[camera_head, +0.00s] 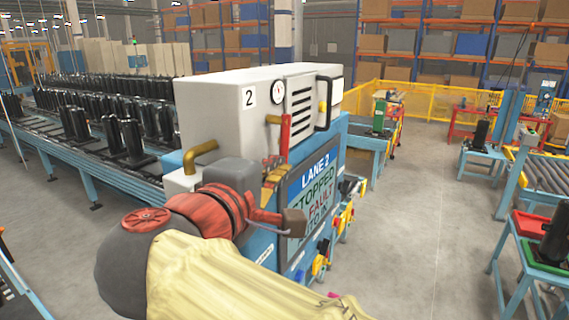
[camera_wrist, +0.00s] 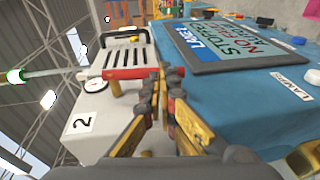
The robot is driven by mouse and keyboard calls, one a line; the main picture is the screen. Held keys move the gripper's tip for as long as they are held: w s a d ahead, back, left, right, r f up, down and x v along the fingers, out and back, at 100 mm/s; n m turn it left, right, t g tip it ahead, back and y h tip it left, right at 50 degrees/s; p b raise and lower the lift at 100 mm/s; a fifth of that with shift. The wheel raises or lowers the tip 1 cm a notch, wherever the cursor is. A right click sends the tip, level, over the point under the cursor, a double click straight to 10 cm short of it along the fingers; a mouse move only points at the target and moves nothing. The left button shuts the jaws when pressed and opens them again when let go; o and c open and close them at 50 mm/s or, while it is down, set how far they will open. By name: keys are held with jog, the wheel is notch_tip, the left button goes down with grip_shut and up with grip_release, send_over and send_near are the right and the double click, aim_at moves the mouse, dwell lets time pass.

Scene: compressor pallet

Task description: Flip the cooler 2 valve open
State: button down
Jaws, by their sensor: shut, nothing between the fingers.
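The cooler 2 unit (camera_head: 225,105) is a pale box marked "2", and it also shows in the wrist view (camera_wrist: 82,105). A red valve handle (camera_head: 285,134) stands roughly upright on its front, below the round gauge (camera_head: 278,92). A brass stub shows beside the handle's upper end. In the wrist view the red handle (camera_wrist: 130,73) lies sideways, its near end at my fingertips. My gripper (camera_head: 274,165) is shut and empty, just below the handle's lower end; it also shows in the wrist view (camera_wrist: 162,78). I cannot tell whether the fingertips touch the handle.
A vent grille and black grab handle (camera_head: 324,104) are right of the gauge. A brass pipe (camera_head: 200,156) bends out at left.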

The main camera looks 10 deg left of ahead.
jog(key=shift+w+f, duration=0.1)
jog(key=b, duration=0.2)
jog(key=w+b, duration=0.1)
jog(key=b, duration=0.1)
jog(key=shift+w+d+f, duration=0.1)
jog(key=shift+d+f, duration=0.15)
jog(key=shift+f, duration=0.15)
jog(key=shift+r, duration=0.15)
